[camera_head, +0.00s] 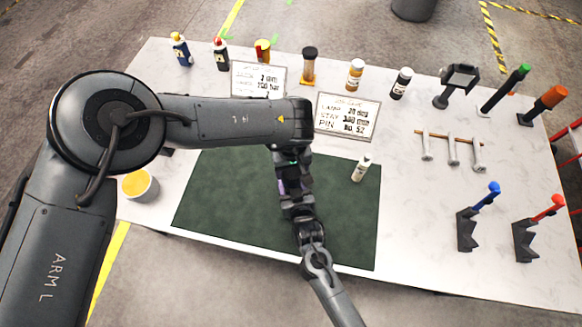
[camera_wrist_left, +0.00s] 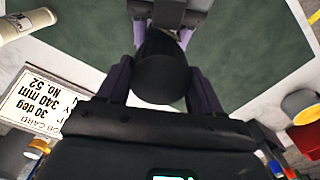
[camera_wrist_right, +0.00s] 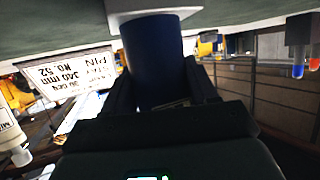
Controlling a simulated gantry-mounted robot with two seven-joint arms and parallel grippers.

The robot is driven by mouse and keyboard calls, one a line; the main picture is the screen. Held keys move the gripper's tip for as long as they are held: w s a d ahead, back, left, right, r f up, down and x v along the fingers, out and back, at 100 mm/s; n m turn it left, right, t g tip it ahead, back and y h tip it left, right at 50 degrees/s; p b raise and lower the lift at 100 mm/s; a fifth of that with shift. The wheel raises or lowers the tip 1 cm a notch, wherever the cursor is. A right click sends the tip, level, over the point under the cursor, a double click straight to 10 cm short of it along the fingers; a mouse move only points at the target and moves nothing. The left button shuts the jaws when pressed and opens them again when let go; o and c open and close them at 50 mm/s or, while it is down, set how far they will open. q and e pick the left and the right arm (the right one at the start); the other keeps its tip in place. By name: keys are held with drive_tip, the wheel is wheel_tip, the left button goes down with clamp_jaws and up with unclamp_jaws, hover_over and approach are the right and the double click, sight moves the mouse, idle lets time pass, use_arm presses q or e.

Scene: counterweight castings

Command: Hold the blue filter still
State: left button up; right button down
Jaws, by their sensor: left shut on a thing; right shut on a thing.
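The blue filter (camera_wrist_right: 152,60) is a dark blue cylinder with a pale disc at one end in the right wrist view. My right gripper (camera_wrist_right: 163,100) is shut on it. In the left wrist view its rounded end (camera_wrist_left: 163,78) looks almost black, between the purple-grey fingers of my left gripper (camera_wrist_left: 163,90), which is shut on it. My right gripper's fingers (camera_wrist_left: 162,33) flank its far end there. In the head view my left gripper (camera_head: 288,170) and right gripper (camera_head: 300,210) meet over the green mat (camera_head: 225,195); the filter is mostly hidden between them.
A small white bottle (camera_head: 362,168) stands on the mat's right part. A job card (camera_head: 346,117) lies behind it. Several bottles line the back edge. A white tub with yellow contents (camera_head: 139,185) is at left. Blue-handled (camera_head: 478,215) and red-handled (camera_head: 538,228) tools stand at right.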

use_arm(q)
drive_tip(key=shift+m, duration=0.5)
drive_tip(key=o, duration=1)
drive_tip(key=shift+r, duration=0.1)
drive_tip(key=shift+r, duration=2.2)
drive_tip(key=shift+c, duration=0.4)
